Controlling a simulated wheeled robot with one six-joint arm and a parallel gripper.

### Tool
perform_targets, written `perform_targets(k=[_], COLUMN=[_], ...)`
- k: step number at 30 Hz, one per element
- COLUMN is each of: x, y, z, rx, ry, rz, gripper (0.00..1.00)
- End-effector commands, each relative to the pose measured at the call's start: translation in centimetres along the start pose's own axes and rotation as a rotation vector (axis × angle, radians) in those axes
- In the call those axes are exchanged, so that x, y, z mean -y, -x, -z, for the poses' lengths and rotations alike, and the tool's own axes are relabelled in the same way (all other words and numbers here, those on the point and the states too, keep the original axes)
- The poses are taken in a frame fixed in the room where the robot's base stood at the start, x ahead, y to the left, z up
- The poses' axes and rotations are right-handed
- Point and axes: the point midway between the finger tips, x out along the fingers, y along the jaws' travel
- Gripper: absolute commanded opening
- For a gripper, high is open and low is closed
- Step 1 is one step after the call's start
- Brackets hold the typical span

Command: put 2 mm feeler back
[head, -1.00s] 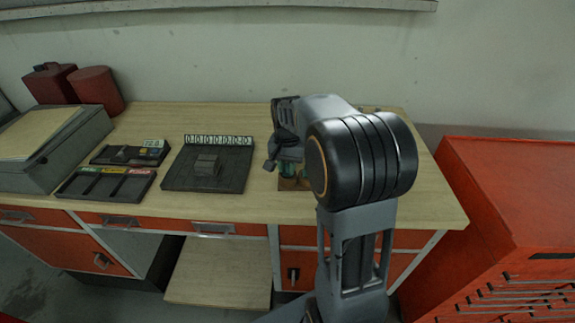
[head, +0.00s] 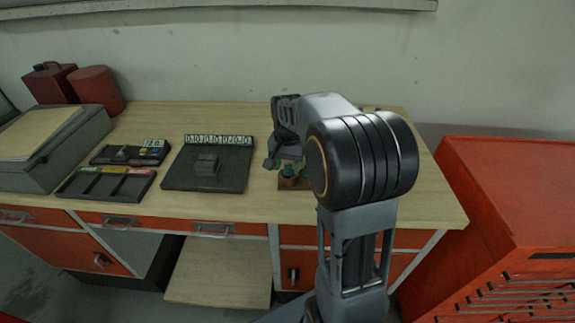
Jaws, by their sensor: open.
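My gripper (head: 277,162) is over the right part of the workbench, at the end of my bent arm, and its jaws are open. Just below it is a small green object (head: 290,171), likely the gate valve, on a brown base plate (head: 288,184). My gripper and arm hide most of both. I cannot make out the 2 mm feeler in this view. A dark tray (head: 105,196) with green, yellow and red labels over its compartments lies on the left of the bench. A dark holder with a small display (head: 130,154) lies behind it.
A dark plate with a grey block and a row of digits (head: 208,164) lies mid-bench. A grey case (head: 55,150) and red containers (head: 96,90) stand at the left. A red tool cabinet (head: 510,210) stands at the right. The bench (head: 225,118) is bare behind the plate.

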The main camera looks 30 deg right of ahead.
Motion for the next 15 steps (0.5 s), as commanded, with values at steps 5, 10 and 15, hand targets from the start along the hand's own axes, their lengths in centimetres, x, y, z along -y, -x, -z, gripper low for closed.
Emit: perform_targets(k=[5,10,15], x=[0.0,0.0,0.0], y=[3.1,6.5,9.2], z=[0.1,0.1,0.0], rx=[-0.007,-0.006,-0.004], ry=[0.0,0.0,0.0], rz=[0.004,0.003,0.002], gripper=[0.48,0.48,0.48])
